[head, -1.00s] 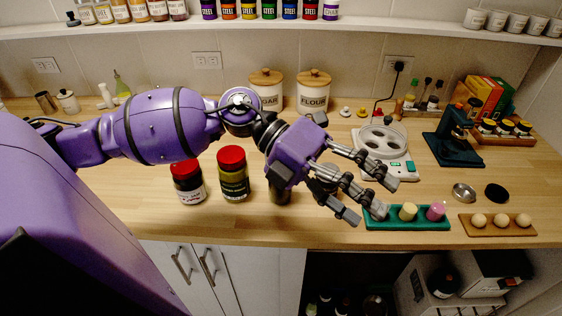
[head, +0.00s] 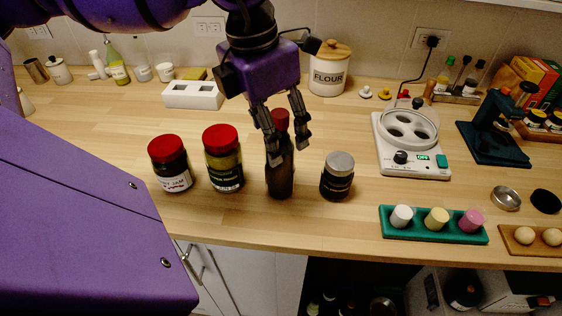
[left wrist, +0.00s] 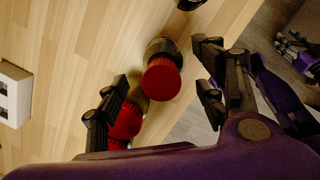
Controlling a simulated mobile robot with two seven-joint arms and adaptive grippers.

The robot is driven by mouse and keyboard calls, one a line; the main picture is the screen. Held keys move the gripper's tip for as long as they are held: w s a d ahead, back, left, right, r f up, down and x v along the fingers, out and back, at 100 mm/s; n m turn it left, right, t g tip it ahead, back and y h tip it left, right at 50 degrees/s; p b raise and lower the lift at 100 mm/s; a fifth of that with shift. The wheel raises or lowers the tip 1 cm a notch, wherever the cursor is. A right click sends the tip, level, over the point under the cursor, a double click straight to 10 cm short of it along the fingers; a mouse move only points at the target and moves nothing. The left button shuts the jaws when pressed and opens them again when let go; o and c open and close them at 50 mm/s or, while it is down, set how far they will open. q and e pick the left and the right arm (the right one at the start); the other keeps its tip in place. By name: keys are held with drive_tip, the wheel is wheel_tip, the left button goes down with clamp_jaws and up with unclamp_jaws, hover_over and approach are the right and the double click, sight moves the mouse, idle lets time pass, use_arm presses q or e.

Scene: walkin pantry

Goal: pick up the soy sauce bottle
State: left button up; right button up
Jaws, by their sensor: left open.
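The soy sauce bottle (head: 281,178) stands upright on the wooden counter, dark with a red cap, between a jar with a green label and a small dark jar. My left gripper (head: 289,146) is open and points down at the bottle's upper part; its fingers partly hide the neck. In the left wrist view the red cap (left wrist: 162,80) shows between the spread left fingers (left wrist: 158,88), apart from both. A purple and dark gripper (left wrist: 295,48), seemingly my right one, shows small at the upper right of that view; its jaw state is unclear.
Two red-lidded jars (head: 169,165) (head: 224,160) stand left of the bottle, and a silver-lidded jar (head: 338,176) close on its right. A green tray (head: 433,235) holds three small cylinders. The counter's front edge is near. Bare counter lies behind the left jars.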

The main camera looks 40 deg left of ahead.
use_arm(q)
drive_tip(key=f, duration=0.3)
drive_tip(key=w+f, duration=0.1)
drive_tip(key=f, duration=0.1)
drive_tip(key=shift+w+d, duration=0.1)
drive_tip(key=shift+d, duration=0.15)
drive_tip(key=shift+c, duration=0.5)
clamp_jaws()
